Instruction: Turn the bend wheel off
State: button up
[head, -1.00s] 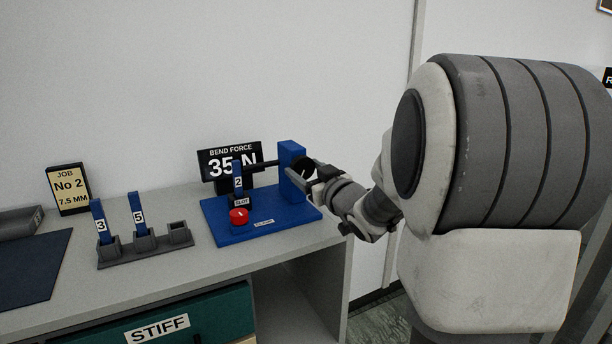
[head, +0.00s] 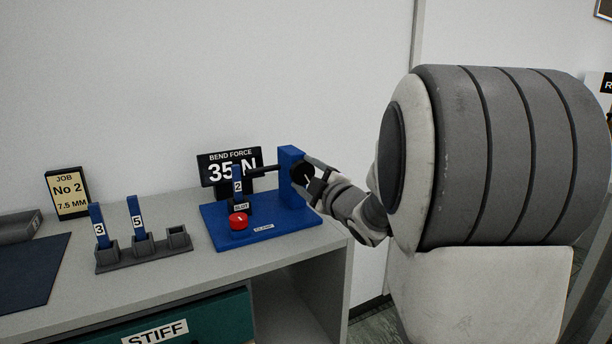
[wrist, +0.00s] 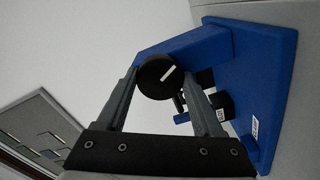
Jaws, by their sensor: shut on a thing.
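The bend wheel (wrist: 158,84) is a black round knob with a white mark, on the side of the blue upright (head: 290,160) of the bend press. In the wrist view it sits between the two fingers of my gripper (wrist: 161,82), which is shut on it. In the head view my gripper (head: 312,174) reaches the wheel from the right and partly covers it. The display (head: 218,156) behind reads BEND FORCE 35 N. A blue strip marked 2 (head: 238,178) stands in the slot on the blue base (head: 222,213), beside a black rod.
A red button (head: 238,221) is at the base's front left. A grey rack (head: 120,261) holds blue strips 3 and 5, with one empty socket. A JOB No 2, 7.5 MM sign (head: 67,194) stands at left. A green STIFF drawer (head: 215,316) is below.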

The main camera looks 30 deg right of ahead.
jog(key=n, duration=1.4)
jog(key=shift+n, duration=0.4)
jog(key=n, duration=0.3)
jog(key=shift+n, duration=0.3)
jog(key=n, duration=0.3)
jog(key=shift+n, duration=0.3)
jog(key=n, duration=0.6)
jog(key=shift+r+n, duration=0.1)
jog(key=shift+n, duration=0.3)
